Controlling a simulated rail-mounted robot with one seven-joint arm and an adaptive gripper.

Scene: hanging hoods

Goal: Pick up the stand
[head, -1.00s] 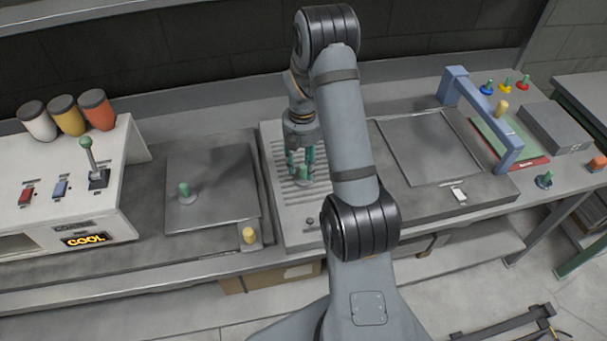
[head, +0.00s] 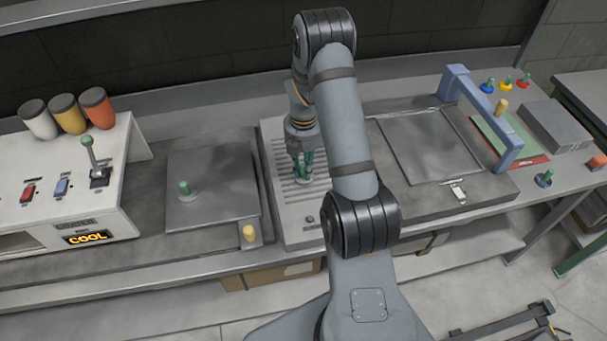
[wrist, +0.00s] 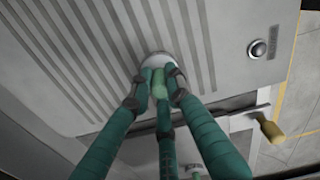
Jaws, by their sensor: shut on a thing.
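The stand (wrist: 158,58) is a pale round base with a green peg, standing on the grooved light-grey plate. My gripper (wrist: 158,84) has green fingers and is shut around the stand's green peg in the wrist view. In the head view my gripper (head: 302,171) points down at the grooved plate (head: 275,150), and the stand's pale base (head: 303,181) shows just below the fingertips. The fingers hide most of the peg in the head view. The base appears to rest on the plate; a small gap cannot be ruled out.
A square grey panel (head: 225,210) with a green knob (head: 184,188) lies left. A white console (head: 100,210) with switches is farther left. A grey panel (head: 415,145) and blue arch (head: 487,120) are right. A round button (wrist: 258,48) sits on the grooved plate.

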